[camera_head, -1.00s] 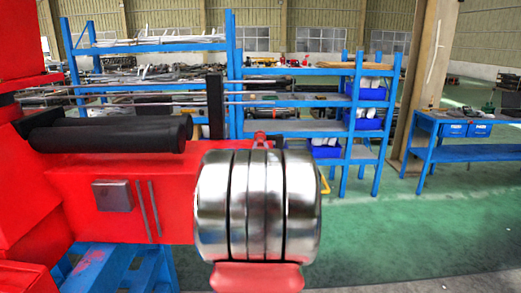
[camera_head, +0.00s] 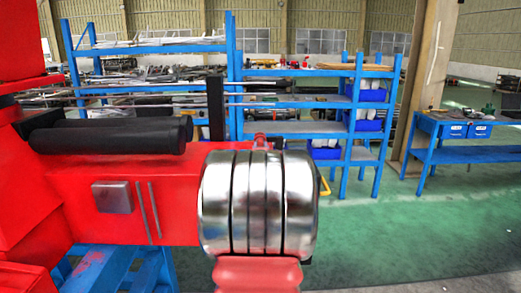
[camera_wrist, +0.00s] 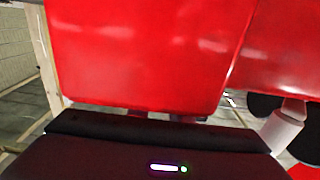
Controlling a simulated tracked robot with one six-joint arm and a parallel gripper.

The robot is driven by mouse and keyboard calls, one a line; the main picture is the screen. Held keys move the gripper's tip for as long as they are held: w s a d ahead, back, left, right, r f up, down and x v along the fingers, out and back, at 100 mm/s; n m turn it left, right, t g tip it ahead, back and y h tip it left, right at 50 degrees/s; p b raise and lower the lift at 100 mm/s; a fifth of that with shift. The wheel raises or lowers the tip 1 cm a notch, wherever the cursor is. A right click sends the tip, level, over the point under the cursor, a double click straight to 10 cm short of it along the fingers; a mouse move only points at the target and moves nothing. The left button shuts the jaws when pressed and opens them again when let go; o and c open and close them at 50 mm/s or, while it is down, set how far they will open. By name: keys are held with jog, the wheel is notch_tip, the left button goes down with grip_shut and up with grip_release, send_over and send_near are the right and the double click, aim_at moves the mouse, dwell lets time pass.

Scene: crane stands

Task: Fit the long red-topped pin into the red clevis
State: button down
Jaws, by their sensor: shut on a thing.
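In the wrist view my gripper (camera_wrist: 160,132) is a dark body along the bottom edge. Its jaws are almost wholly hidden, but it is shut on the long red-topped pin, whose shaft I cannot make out. A large red surface (camera_wrist: 140,55) fills the upper middle, close in front of the gripper; I cannot tell which part it is. In the head view a small red knob (camera_head: 260,139) shows just above a banded silver cylinder, which hides what lies behind it. The red clevis cannot be told apart from the other red parts.
A large red machine body (camera_head: 75,200) with black rollers (camera_head: 105,137) fills the left, on a blue stand (camera_head: 115,268). Blue shelves (camera_head: 235,75) and a blue workbench (camera_head: 470,154) stand behind. The green floor (camera_head: 400,235) at right is clear.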

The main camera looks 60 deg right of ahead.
jog(key=shift+d, duration=0.1)
jog(key=c, duration=1.5)
grip_release()
jog(key=shift+c, duration=0.2)
jog(key=shift+f, duration=0.1)
jog(key=shift+v, duration=2.45)
jog(key=v, duration=1.4)
jog(key=shift+w, duration=0.1)
